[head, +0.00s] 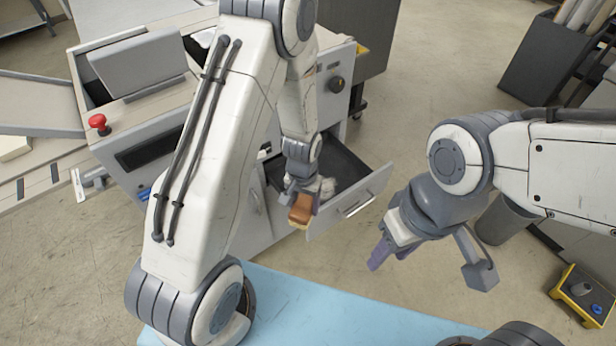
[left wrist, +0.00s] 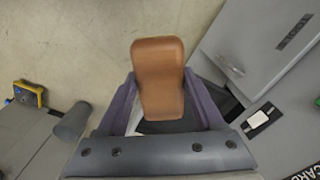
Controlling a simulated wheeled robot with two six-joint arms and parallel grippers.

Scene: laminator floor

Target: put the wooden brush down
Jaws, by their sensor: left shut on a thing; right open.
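The wooden brush (head: 301,212) is brown, with a paler strip along its lower edge in the head view. My left gripper (head: 300,190) is shut on it and holds it in front of the open drawer (head: 372,194) of the grey machine. In the left wrist view the brush (left wrist: 159,72) sits between the purple fingers of the left gripper (left wrist: 165,100). I cannot tell how high it is above the drawer. My right gripper (head: 425,262) is open and empty, to the right of the drawer.
A light blue surface (head: 310,305) lies at the bottom of the head view. The laminating machine (head: 160,130) with a red button (head: 98,121) stands behind my left arm. A grey bin (head: 503,222) and a yellow box (head: 580,295) are at the right. Bare floor shows between them.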

